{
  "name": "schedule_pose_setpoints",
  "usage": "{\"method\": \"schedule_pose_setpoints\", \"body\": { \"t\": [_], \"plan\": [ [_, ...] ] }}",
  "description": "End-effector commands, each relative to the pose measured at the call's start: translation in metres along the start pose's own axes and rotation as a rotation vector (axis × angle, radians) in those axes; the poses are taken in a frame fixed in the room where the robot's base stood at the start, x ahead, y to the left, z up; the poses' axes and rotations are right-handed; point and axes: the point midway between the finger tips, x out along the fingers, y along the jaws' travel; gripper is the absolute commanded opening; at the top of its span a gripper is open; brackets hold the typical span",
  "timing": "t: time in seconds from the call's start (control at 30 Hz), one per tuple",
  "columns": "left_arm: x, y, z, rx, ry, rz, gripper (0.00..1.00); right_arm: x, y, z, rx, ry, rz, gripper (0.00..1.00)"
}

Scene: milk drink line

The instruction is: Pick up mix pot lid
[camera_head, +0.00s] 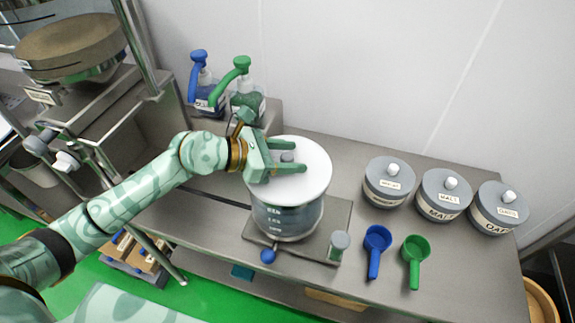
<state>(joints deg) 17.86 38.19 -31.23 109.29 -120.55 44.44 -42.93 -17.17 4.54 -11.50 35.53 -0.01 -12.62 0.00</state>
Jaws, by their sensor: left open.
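The mix pot lid (312,186) is a white round disc with a small grey knob (287,156). It sits on top of the mix pot (287,222), a clear vessel with white level marks. My left gripper (304,158) reaches in from the left over the lid. Its two green fingers are open, one on each side of the knob. I cannot tell whether they touch it. My right gripper is not in view.
The pot stands on a grey base plate (341,218) with a small jar (339,243). Blue (376,243) and green (414,256) scoops and several labelled canisters (444,196) are to the right. Blue (205,90) and green (246,98) pump bottles stand behind the arm.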

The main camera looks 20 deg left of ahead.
Motion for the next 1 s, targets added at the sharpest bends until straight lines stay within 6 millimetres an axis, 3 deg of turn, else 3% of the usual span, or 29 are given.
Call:
{"method": "schedule_pose_setpoints", "body": {
  "t": [0.07,0.23,0.57,0.77,0.83,1.0],
  "plan": [
    [0.000,0.000,0.000,0.000,0.000,0.000,0.49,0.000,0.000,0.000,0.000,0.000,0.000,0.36],
    [0.000,0.000,0.000,-0.001,0.000,0.000,0.01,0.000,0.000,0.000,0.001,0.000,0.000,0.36],
    [-0.001,0.000,0.002,0.000,-0.002,0.000,0.00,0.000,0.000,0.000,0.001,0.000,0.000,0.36],
    [-0.008,0.000,0.019,0.004,-0.003,0.000,0.00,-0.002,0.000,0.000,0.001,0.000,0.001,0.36],
    [-0.014,0.001,0.032,0.006,-0.003,0.002,0.00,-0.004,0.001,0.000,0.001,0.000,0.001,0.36],
    [-0.052,-0.029,0.062,0.008,-0.002,-0.001,0.00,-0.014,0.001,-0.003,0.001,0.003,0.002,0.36]
  ]
}}
